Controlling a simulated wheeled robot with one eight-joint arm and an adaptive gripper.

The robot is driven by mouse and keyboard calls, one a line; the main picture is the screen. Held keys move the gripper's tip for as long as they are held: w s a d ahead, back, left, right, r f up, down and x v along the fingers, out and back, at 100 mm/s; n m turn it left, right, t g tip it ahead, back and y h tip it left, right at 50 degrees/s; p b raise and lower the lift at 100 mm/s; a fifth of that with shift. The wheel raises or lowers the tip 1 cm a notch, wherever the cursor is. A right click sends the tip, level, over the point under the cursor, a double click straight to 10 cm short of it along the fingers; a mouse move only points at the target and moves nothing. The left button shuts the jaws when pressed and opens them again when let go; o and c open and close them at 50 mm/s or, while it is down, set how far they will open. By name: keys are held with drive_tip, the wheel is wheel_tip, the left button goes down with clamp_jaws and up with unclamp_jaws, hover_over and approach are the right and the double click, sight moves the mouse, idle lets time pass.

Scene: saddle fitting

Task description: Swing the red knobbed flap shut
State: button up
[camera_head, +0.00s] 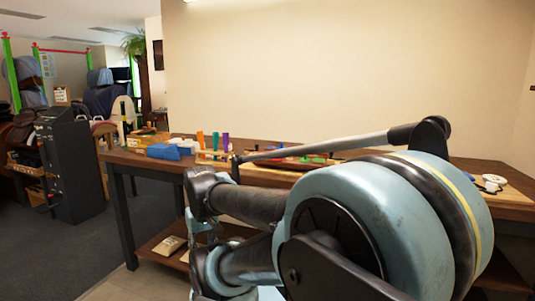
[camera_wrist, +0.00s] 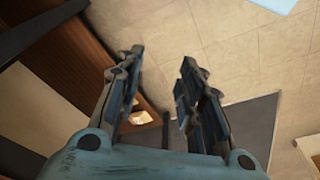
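No red knobbed flap can be made out for certain. In the head view a low red item (camera_head: 290,160) lies on the workbench, partly hidden behind my arm, and I cannot tell whether it is the flap. In the wrist view my gripper (camera_wrist: 161,58) is open, its two dark fingers apart with nothing between them. It hangs over the floor beside wooden furniture, away from the bench-top items. In the head view my arm's large joints cover much of the bench, and the fingers cannot be made out clearly.
The wooden workbench (camera_head: 150,162) runs along the wall. It bears a blue item (camera_head: 164,152), upright coloured handles (camera_head: 214,142) and white items (camera_head: 491,183) at right. A lower shelf holds packets (camera_head: 167,246). A dark cabinet (camera_head: 72,165) stands left; floor between is clear.

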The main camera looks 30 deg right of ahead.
drive_tip(key=w+d+r+m+g+h, duration=0.1)
drive_tip(key=w+d+r+m+h, duration=0.1)
drive_tip(key=w+d+r+m, duration=1.15)
drive_tip(key=w+d+r+m+g+h, duration=0.3)
drive_tip(key=w+d+r, duration=0.6)
drive_tip(key=r, duration=0.9)
drive_tip(key=w+d+r+m, duration=0.1)
drive_tip(key=d+r+m, duration=0.15)
drive_tip(key=d, duration=0.35)
drive_tip(key=w+d+r+m, duration=0.2)
drive_tip(key=d+m, duration=0.1)
drive_tip(key=d, duration=0.3)
drive_tip(key=shift+y, duration=0.3)
drive_tip(key=x, duration=1.6)
drive_tip(key=shift+a+f, duration=0.3)
drive_tip(key=shift+f, duration=0.2)
